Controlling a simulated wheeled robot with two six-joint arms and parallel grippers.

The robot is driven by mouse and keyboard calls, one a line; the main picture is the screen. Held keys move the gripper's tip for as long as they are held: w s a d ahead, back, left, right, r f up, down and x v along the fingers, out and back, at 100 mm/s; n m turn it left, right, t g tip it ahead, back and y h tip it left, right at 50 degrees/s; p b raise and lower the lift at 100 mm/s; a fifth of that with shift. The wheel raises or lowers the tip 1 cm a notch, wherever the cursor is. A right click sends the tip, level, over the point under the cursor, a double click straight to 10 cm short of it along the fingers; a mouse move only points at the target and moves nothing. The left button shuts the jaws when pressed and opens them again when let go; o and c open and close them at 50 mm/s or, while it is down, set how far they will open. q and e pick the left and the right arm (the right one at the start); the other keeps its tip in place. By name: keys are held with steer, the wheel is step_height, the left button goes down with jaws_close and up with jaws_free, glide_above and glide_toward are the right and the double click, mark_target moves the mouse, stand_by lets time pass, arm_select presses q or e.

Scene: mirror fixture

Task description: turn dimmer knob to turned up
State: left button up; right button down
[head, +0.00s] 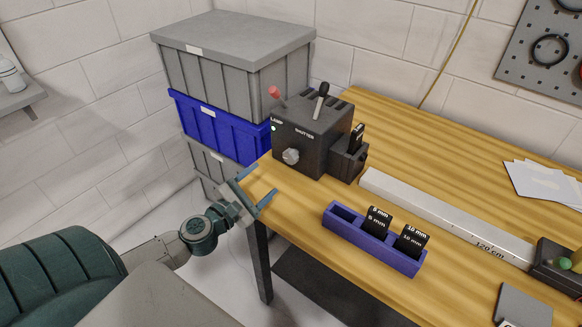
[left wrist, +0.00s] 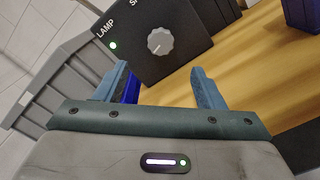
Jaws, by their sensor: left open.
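The dimmer knob (head: 291,156) is a grey fluted dial on the front of a dark box (head: 312,135) marked LAMP and SHUTTER. In the left wrist view the knob (left wrist: 160,41) sits ahead of the fingers, with a small light mark on its face. A green light glows beside the LAMP label. My left gripper (head: 260,188) is open and empty, below and left of the knob at the table's corner. In the left wrist view the left gripper (left wrist: 158,88) spans a gap with the knob beyond it, not touching. My right gripper is out of view.
Stacked grey and blue crates (head: 222,128) stand left of the table (head: 454,123). A blue holder (head: 345,227) with two black pieces lies in front of the box. A long bar (head: 440,217) marked 120 cm lies to the right. Space before the knob is clear.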

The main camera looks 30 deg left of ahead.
mark_target(288, 159)
arm_select(q)
steer(key=shift+w, duration=0.35)
steer(key=w+p, duration=0.9)
steer(key=shift+w+d+r, duration=0.1)
steer(key=shift+d, duration=0.25)
steer(key=shift+w+d+f+p, duration=0.1)
steer(key=shift+w+f+p, duration=0.15)
steer(key=shift+w, duration=0.35)
steer(key=shift+c, duration=0.2)
steer(key=c, duration=0.9)
steer(key=shift+c, duration=0.2)
